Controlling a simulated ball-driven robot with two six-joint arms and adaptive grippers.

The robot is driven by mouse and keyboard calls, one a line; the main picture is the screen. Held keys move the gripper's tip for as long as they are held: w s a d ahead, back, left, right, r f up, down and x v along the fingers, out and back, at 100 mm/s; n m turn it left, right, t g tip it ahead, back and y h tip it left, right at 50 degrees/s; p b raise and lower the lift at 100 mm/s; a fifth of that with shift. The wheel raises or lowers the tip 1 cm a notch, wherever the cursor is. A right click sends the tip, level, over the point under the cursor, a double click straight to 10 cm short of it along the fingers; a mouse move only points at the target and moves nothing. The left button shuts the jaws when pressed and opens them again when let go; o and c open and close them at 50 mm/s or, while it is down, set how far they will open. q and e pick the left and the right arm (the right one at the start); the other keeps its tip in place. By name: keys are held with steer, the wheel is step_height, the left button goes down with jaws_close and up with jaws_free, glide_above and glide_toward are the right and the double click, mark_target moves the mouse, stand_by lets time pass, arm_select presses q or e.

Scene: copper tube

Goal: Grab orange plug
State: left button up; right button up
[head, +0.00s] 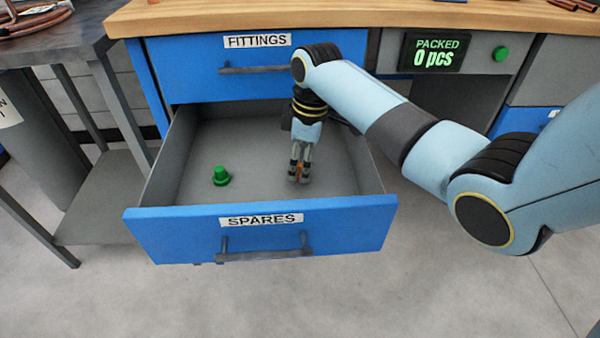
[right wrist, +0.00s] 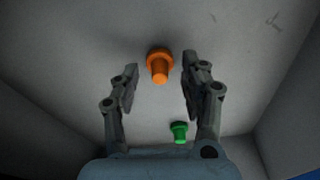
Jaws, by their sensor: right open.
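The orange plug (right wrist: 159,66) stands on the floor of the open SPARES drawer (head: 262,236). In the right wrist view it is just beyond and between the open fingertips of my right gripper (right wrist: 158,72), with a gap on each side. In the head view my right gripper (head: 299,174) points down into the drawer and hides most of the orange plug (head: 301,170). Only a sliver of orange shows between the fingers. My left gripper is not in view.
A green plug (head: 221,176) stands in the left part of the drawer; it also shows in the right wrist view (right wrist: 179,132). The drawer walls surround my gripper. The FITTINGS drawer (head: 200,70) above is shut. A display (head: 434,53) reads PACKED 0 pcs.

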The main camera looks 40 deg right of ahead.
steer(key=c, duration=0.8)
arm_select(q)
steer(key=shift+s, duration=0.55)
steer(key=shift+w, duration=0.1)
